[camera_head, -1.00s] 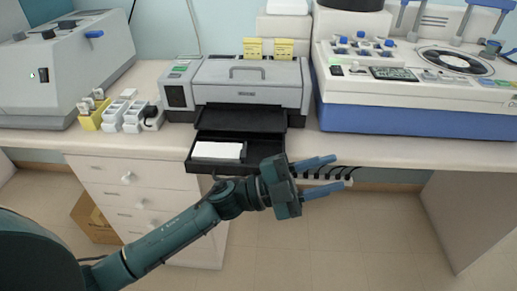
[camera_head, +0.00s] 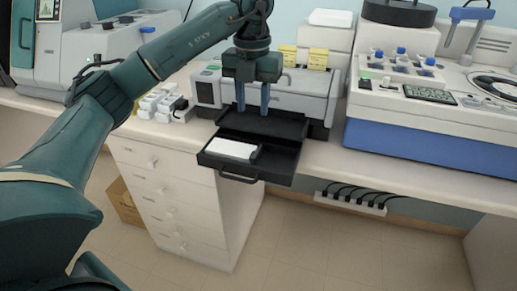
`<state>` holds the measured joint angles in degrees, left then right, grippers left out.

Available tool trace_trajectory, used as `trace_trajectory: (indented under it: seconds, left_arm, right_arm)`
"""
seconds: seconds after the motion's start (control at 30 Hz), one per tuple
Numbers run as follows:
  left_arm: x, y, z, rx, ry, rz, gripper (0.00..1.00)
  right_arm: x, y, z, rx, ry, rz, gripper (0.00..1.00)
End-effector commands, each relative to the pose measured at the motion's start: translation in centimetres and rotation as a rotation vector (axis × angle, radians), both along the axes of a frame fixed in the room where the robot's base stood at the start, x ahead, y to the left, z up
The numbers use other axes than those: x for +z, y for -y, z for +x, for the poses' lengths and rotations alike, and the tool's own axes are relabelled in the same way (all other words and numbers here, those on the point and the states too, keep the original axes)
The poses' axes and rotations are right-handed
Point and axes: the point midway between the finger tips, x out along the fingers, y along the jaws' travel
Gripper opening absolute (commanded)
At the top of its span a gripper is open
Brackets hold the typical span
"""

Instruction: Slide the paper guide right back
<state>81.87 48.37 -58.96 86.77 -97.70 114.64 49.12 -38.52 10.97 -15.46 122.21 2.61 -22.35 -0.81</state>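The grey printer (camera_head: 303,103) stands on the counter with its black tray (camera_head: 282,165) pulled out at the front. A white paper stack (camera_head: 232,148) lies in the left part of the tray. A thin dark edge, which looks like the paper guide (camera_head: 257,153), runs along the right side of the stack; it is small and hard to make out. My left gripper (camera_head: 253,111) points down above the back of the tray, fingers apart and empty. It hides part of the printer's front. I cannot tell whether the fingertips touch anything. My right gripper is not in view.
A white and blue staining machine (camera_head: 420,148) stands close on the right. White and grey holders (camera_head: 160,103) stand left of the printer, and a grey machine (camera_head: 100,55) is behind my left arm. Yellow boxes (camera_head: 318,59) sit behind the printer.

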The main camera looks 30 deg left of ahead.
Motion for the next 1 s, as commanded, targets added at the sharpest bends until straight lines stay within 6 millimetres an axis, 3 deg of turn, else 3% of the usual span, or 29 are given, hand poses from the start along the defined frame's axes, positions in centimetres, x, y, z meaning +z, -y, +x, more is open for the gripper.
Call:
trace_trajectory:
  seconds: [0.4, 0.6, 1.0]
  left_arm:
    - [-8.2, 0.1, -0.1, -0.006, -0.005, -0.003, 0.36]
    - [-11.2, 0.2, -0.1, -0.007, -0.002, -0.005, 0.36]
    - [-12.5, 0.2, 0.0, -0.007, 0.000, -0.005, 0.36]
  right_arm:
    - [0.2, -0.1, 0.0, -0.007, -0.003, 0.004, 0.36]
    - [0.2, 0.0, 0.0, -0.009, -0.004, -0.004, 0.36]
    - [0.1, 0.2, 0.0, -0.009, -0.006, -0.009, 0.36]
